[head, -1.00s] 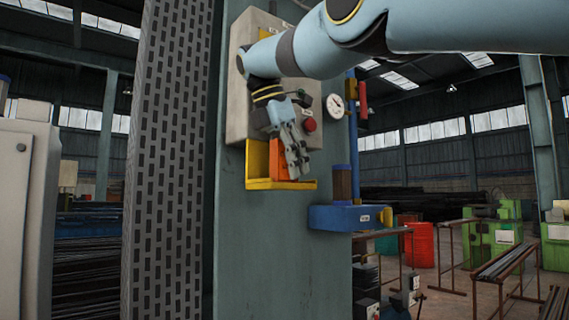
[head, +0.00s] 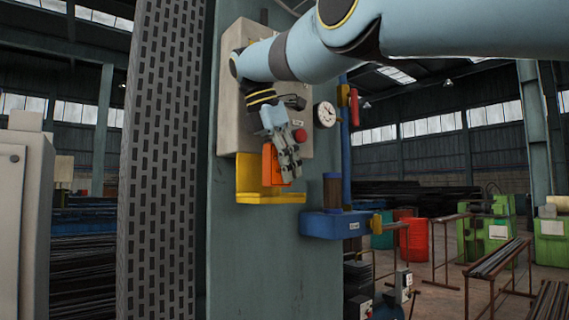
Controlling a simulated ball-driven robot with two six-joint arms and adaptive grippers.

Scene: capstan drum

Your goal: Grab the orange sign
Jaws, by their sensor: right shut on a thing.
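The orange sign (head: 268,164) is at the yellow holder (head: 247,180) on the teal column, below the grey control box. My right gripper (head: 290,172) comes down over the sign from above and is shut on it. The fingers hide the sign's right part. The sign's lower end is just above the holder's bottom ledge, in front of its back plate. I cannot tell whether it touches the holder. My left gripper is not in view.
The grey control box (head: 237,115) with a red button (head: 300,135) is right behind my right wrist. A gauge (head: 325,114) and a blue bracket (head: 333,224) are to the right. A perforated panel (head: 160,160) stands to the left.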

